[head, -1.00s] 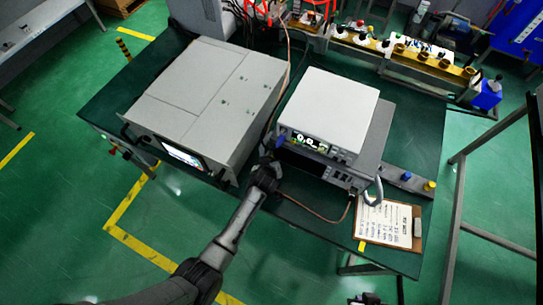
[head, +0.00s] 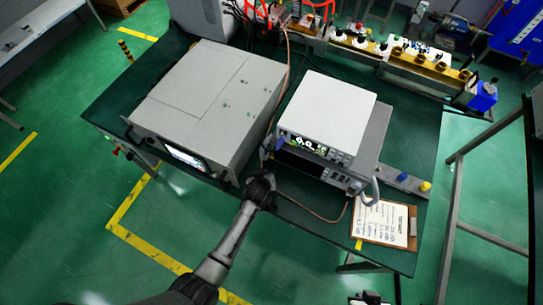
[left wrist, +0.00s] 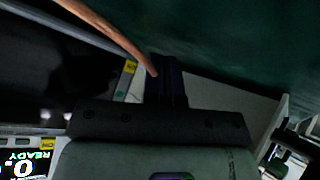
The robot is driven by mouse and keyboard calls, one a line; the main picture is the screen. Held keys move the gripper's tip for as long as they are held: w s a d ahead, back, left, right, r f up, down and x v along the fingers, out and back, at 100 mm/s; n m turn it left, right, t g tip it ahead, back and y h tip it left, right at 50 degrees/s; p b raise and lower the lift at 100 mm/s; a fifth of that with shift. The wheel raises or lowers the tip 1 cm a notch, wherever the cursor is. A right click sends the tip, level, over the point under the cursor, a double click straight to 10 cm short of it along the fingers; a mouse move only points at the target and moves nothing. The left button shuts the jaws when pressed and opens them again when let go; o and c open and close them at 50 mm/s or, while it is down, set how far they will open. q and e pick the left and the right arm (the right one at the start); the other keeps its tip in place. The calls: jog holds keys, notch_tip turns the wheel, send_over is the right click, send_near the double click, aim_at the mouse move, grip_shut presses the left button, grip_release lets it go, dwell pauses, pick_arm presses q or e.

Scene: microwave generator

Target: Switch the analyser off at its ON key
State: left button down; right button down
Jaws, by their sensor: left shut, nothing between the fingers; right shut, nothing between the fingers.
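A white-topped instrument (head: 326,110) with a small lit display (head: 308,145) sits on a darker front-panelled unit (head: 318,172); I cannot tell which is the analyser. The ON key is too small to make out in the head view. My left gripper (head: 262,182) is at the table's front edge, just in front of and left of the lower unit, apparently clear of it. In the left wrist view its dark fingers (left wrist: 168,82) are shut and empty, with an upside-down READY display (left wrist: 25,165) at lower left. My right gripper (head: 368,299) is shut at the bottom edge, away from the instruments.
A large grey cabinet (head: 205,105) stands on the left of the green table. A copper-coloured cable (head: 310,211) loops along the front edge. A clipboard (head: 383,222) lies at the front right. A rail with coloured knobs (head: 408,178) lies beside the instruments.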

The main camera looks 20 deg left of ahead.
pick_arm(q)
jog(key=shift+s+a+p, duration=0.15)
jog(key=shift+s+p, duration=0.2)
jog(key=shift+s, duration=0.55)
dwell(0.5)
